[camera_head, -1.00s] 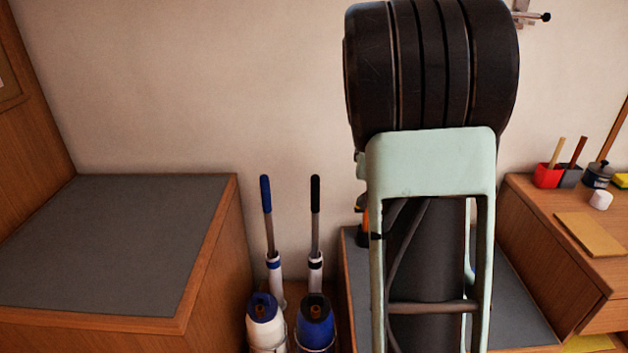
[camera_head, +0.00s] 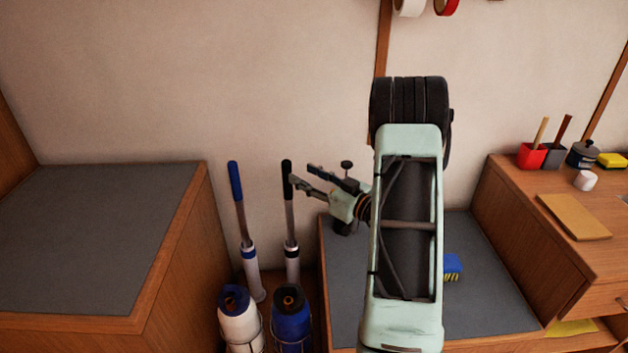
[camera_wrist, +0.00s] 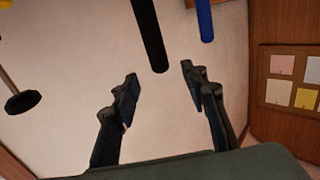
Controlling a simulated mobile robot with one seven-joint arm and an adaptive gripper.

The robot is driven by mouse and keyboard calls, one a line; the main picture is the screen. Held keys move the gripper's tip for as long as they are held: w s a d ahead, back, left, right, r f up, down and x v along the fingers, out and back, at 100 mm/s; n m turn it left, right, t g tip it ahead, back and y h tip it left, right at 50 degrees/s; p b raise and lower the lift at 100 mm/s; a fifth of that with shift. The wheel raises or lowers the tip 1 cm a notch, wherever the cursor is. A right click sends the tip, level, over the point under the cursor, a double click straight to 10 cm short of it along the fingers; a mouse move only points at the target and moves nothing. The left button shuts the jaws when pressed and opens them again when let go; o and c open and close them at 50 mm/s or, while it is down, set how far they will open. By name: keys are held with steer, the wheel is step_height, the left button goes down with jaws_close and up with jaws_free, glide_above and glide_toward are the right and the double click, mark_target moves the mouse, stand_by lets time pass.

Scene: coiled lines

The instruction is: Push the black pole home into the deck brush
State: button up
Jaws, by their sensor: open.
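The black pole (camera_head: 287,172) stands upright against the wall, with a black grip, a metal shaft and a white sleeve below. Its grip also shows in the wrist view (camera_wrist: 149,32), its end between or close to the fingertips. My gripper (camera_head: 301,175) is open beside the grip's upper part; I see no clear contact. Both fingers show in the wrist view (camera_wrist: 158,75). A blue brush with yellow bristles (camera_head: 453,265), perhaps the deck brush, lies on the grey bench top, partly hidden behind my arm.
A blue-gripped pole (camera_head: 235,182) stands just left of the black one. A white container (camera_head: 240,328) and a blue container (camera_head: 292,325) stand before them. Grey-topped cabinets (camera_head: 95,235) flank the gap. A wooden counter (camera_head: 518,205) holds cups and a pot. A dark knob (camera_head: 347,165) is behind my gripper.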

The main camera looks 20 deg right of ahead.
mark_target(290, 167)
steer(key=x, duration=0.8)
jaws_close()
steer(key=c, duration=0.6)
jaws_free()
steer(key=shift+c, duration=0.2)
jaws_close()
step_height(290, 167, up, 32)
steer(key=p, duration=1.8)
steer(key=shift+p, duration=0.4)
steer(key=shift+s+d, duration=0.1)
